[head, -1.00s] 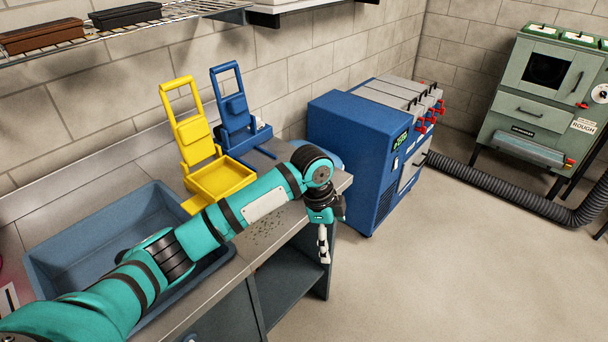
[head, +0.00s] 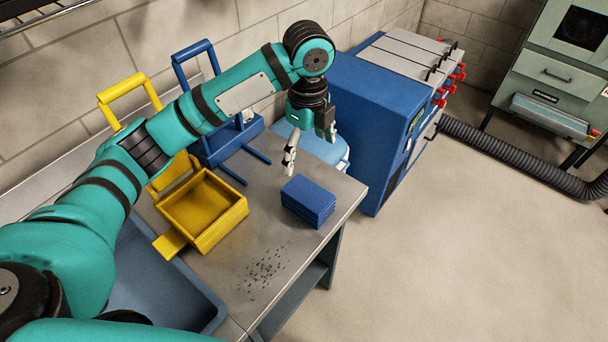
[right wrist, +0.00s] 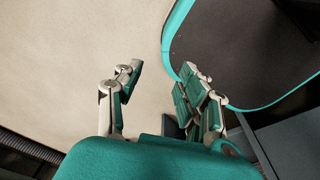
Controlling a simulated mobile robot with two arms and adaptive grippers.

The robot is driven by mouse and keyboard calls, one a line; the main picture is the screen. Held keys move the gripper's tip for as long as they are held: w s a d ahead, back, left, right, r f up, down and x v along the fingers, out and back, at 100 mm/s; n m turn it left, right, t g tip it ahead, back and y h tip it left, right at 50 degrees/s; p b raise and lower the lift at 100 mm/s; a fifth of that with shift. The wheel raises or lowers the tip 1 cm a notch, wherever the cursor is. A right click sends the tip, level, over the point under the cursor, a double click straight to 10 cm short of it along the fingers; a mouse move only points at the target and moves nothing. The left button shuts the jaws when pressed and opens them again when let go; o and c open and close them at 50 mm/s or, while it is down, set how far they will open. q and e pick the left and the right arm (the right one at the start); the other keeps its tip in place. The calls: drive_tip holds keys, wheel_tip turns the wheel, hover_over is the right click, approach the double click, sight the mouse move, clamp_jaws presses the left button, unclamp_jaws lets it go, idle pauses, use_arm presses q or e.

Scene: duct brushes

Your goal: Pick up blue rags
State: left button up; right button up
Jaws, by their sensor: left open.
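A neat stack of folded blue rags (head: 308,201) lies on the metal bench top near its right end in the head view. My left gripper (head: 306,150) points down above and behind the stack, a little to its left. It is open and empty, apart from the rags. My right gripper (right wrist: 163,92) shows in the right wrist view with its fingers spread and nothing between them, over bare floor.
A yellow tray-like holder (head: 236,222) and a blue frame (head: 241,146) stand left of the rags. A blue-grey bin (head: 207,309) is at lower left. A blue machine (head: 372,112) stands beyond the bench end. Dark specks (head: 262,270) lie on the bench front.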

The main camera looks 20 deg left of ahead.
use_arm(q)
drive_tip(key=p, duration=0.2)
hover_over(308, 193)
wheel_tip(308, 193, down, 7)
drive_tip(key=shift+s+f, duration=0.15)
drive_tip(key=f, duration=0.3)
drive_tip(key=shift+w+a+f, duration=0.1)
drive_tip(key=shift+w+a, duration=0.05)
drive_tip(key=shift+w, duration=0.15)
drive_tip(key=shift+f, duration=0.8)
wheel_tip(308, 193, down, 4)
drive_tip(key=shift+s+r+p, duration=0.1)
drive_tip(key=shift+r+p, duration=0.05)
drive_tip(key=shift+p, duration=0.7)
drive_tip(key=shift+f, duration=0.5)
drive_tip(key=shift+d, duration=0.2)
drive_tip(key=shift+c, duration=1)
drive_tip(key=c, duration=1.1)
use_arm(e)
drive_tip(key=s+r, duration=0.1)
drive_tip(key=d+r, duration=0.1)
drive_tip(key=s+r, duration=0.1)
drive_tip(key=shift+s+d+r, duration=0.25)
drive_tip(key=shift+s+r, duration=0.05)
drive_tip(key=shift+r, duration=0.05)
